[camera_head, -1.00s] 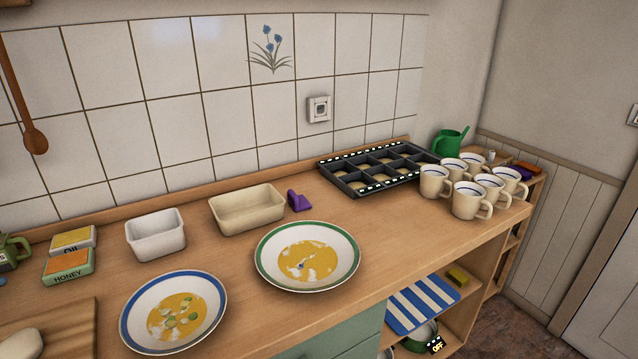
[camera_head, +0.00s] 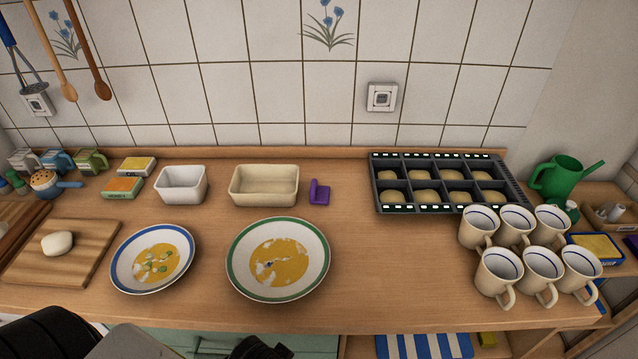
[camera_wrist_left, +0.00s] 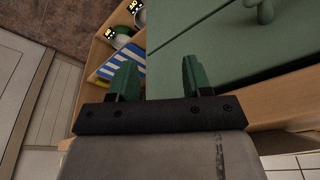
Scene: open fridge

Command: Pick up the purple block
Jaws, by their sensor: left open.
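The purple block (camera_head: 319,192) is small and L-shaped. It stands on the wooden counter (camera_head: 420,285) just right of the cream loaf dish, behind the green-rimmed plate. My left gripper (camera_wrist_left: 157,80) shows in the left wrist view with its two green fingers spread apart and nothing between them. It is over the cabinet front and lower shelf, away from the purple block. In the head view, dark parts of my arm show at the bottom left edge. My right gripper is not in view.
The cream dish (camera_head: 264,185) and green-rimmed plate (camera_head: 318,262) stand close to the block. A black baking tray (camera_head: 448,209) and several mugs (camera_head: 499,271) are to the right. A blue-rimmed plate (camera_head: 119,270) is to the left. The counter between plate and mugs is clear.

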